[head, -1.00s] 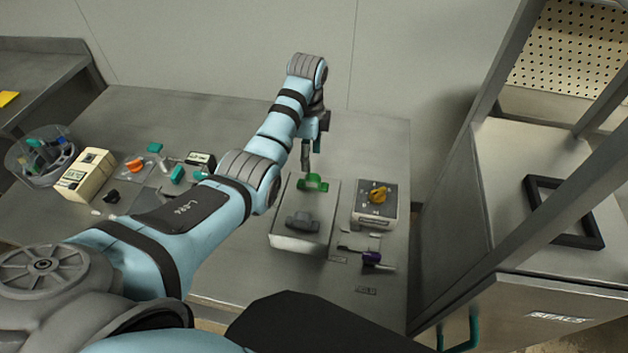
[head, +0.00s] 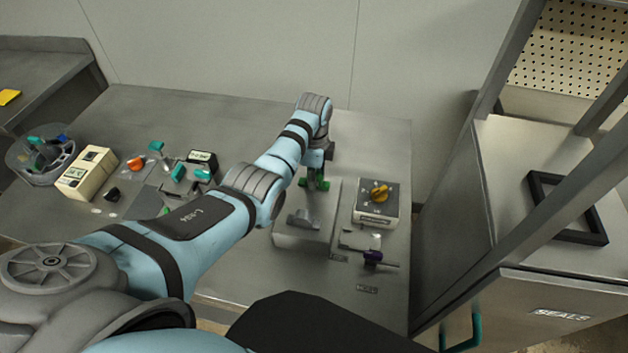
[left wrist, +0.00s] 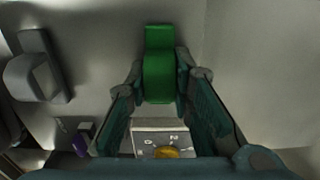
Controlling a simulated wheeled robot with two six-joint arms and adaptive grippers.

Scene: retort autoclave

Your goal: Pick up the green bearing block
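The green bearing block (left wrist: 159,66) stands on a pale grey raised plate (head: 304,238), at the plate's far end. In the head view my left gripper (head: 315,172) is directly over the block, pointing down, and hides much of it. In the left wrist view the two fingers of the left gripper (left wrist: 160,85) lie close along both sides of the block. I cannot tell whether they press on it. A grey bearing block (head: 303,219) sits nearer on the same plate and also shows in the left wrist view (left wrist: 38,70). My right gripper is not in view.
Right of the plate is a box with a yellow knob (head: 379,193). A purple-handled part (head: 373,257) lies in front of it. Left on the table are a cream box (head: 86,172), a bin of parts (head: 42,160) and several small parts. A steel cabinet (head: 545,250) stands at right.

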